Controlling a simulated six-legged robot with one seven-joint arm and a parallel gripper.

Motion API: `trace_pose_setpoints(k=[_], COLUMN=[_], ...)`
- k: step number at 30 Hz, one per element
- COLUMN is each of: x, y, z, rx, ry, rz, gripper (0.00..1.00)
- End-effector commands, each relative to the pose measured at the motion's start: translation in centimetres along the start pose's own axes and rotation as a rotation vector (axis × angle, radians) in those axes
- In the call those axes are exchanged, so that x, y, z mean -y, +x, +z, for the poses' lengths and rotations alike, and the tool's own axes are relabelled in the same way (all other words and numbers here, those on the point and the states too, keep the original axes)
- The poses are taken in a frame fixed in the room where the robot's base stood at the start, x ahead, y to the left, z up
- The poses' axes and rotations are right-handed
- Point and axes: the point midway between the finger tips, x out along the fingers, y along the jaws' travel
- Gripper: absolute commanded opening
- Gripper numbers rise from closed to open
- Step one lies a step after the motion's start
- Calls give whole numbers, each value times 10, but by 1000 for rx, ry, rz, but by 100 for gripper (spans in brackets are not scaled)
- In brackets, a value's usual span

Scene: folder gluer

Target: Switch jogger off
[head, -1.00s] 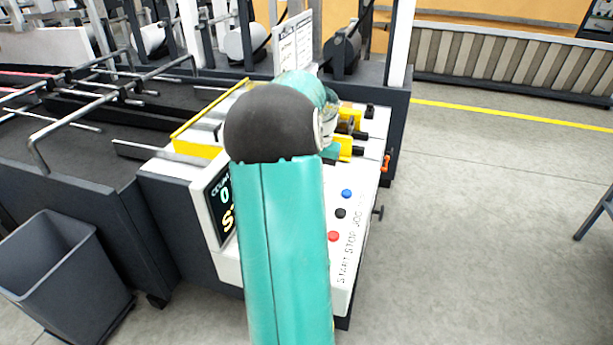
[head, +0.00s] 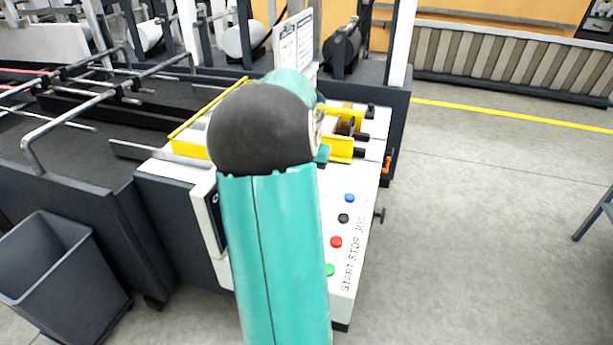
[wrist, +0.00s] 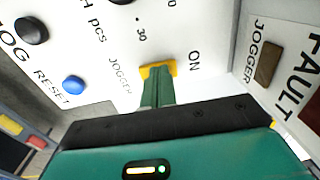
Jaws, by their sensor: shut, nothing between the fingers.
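In the wrist view, a white panel (wrist: 100,50) carries a JOGGER label to the left and an ON label to the right of a yellow piece (wrist: 158,68). My gripper (wrist: 158,80) is shut and empty, its dark green fingers ending at that yellow piece. The fingers cover part of it, so I cannot tell whether they touch it or which way the switch is set. A brown square (wrist: 268,65) sits beside another JOGGER label at the right. In the head view my arm hides the gripper and this spot.
A blue RESET button (wrist: 73,85) and a black button (wrist: 31,31) are near the fingers. The head view shows blue (head: 349,198), black (head: 343,218), red (head: 335,242) and green (head: 330,270) buttons.

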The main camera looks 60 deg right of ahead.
Motion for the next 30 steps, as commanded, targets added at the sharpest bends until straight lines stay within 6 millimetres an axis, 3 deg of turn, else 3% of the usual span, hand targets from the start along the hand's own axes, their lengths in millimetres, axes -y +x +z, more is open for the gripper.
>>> trace_pose_setpoints(k=[5,18,24,30], x=[6,15,15,16], y=[-26,-119,-138,-139], z=[-1,-1,-1,-1], rx=[-13,-26,-25,-24], ry=[-7,-9,-8,-8], rz=[5,11,12,12], gripper=[0,0,0,0])
